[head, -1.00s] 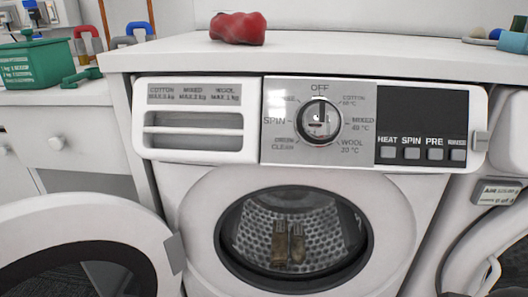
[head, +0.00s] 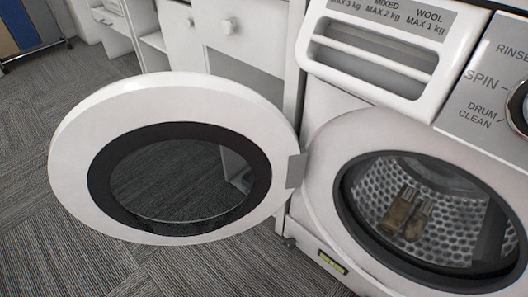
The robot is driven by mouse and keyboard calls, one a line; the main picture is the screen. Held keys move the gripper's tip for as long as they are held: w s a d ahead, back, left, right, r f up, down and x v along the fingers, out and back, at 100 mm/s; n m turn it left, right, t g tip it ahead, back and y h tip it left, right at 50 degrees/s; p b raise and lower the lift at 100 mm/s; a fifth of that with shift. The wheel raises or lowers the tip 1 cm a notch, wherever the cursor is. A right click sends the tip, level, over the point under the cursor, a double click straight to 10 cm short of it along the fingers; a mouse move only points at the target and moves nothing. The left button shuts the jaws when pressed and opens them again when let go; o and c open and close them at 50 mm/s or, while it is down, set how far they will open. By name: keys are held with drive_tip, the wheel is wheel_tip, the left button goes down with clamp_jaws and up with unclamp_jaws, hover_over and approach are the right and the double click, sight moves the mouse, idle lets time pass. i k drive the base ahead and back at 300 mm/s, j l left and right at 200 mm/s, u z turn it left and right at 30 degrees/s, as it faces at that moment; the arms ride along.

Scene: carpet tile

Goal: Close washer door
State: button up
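The washer (head: 340,130) stands at the right of the head view, with its round drum opening uncovered. Its white round door (head: 90,130) is swung wide open to the left, joined at a grey hinge (head: 295,170) on the left of the opening. The door has a dark ring around clear glass, and the carpet shows through it. Inside the perforated drum lie brown items (head: 407,213), which look like a pair. My gripper is not in view.
White cabinets with round knobs (head: 230,25) stand behind the door. Grey carpet tile (head: 60,250) lies open at the left and below the door. A detergent drawer (head: 375,50) is set in the washer's top left.

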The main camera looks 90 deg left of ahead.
sight(172, 158)
drive_tip(key=k+j+z, duration=0.45)
drive_tip(key=k+z, duration=0.65)
drive_tip(key=k+u, duration=0.1)
drive_tip(key=k, duration=0.4)
drive_tip(key=k+j, duration=0.15)
drive_tip(key=k, duration=0.35)
drive_tip(key=k+u, duration=0.15)
drive_tip(key=k, duration=0.35)
drive_tip(key=k+j+u, duration=0.1)
drive_tip(key=k, duration=0.4)
drive_tip(key=k+j+u, duration=0.1)
drive_tip(key=u, duration=1.1)
